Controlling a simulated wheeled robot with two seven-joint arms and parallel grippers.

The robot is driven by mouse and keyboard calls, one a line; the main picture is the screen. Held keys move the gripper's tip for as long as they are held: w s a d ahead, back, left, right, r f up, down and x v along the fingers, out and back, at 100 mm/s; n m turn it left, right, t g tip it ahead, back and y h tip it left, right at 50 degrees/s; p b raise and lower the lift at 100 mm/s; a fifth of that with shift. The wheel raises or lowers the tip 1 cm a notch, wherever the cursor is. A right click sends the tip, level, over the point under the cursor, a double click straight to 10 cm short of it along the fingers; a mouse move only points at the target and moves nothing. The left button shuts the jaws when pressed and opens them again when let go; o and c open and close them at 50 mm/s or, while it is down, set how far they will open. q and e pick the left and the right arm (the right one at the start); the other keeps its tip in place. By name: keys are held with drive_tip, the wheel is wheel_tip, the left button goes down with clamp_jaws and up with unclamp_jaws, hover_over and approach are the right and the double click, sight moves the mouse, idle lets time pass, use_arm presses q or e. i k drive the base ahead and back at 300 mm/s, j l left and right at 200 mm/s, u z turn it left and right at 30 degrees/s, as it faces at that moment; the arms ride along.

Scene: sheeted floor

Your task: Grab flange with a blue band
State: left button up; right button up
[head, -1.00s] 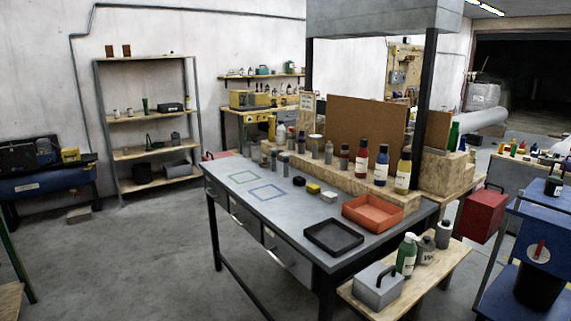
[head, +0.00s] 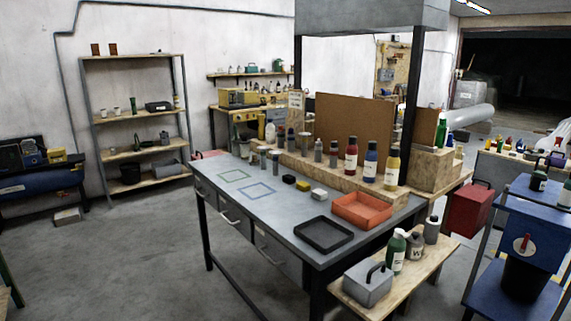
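I cannot make out a flange with a blue band for certain in the head view. A grey worktable (head: 240,205) stands in the middle. Several small grey cylinders, among them one standing near the table's back edge (head: 275,161), are too small to show a band clearly. A small black piece (head: 289,179), a yellow-and-black piece (head: 303,185) and a pale block (head: 319,195) lie on the tabletop. Neither of my grippers is in view.
A black tray (head: 323,248) and an orange tray (head: 362,222) are at the table's right end. Bottles line a raised wooden ledge (head: 330,178). A low bench (head: 407,285) and a blue cart (head: 535,230) stand at right.

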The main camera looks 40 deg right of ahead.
sight(276, 152)
drive_tip(key=i+z, duration=0.1)
drive_tip(key=z, duration=0.35)
drive_tip(key=i+z, duration=0.1)
drive_tip(key=z, duration=0.3)
drive_tip(key=i+z, duration=0.1)
drive_tip(key=z, duration=0.35)
drive_tip(key=i+j+z, duration=0.1)
drive_tip(key=z, duration=0.35)
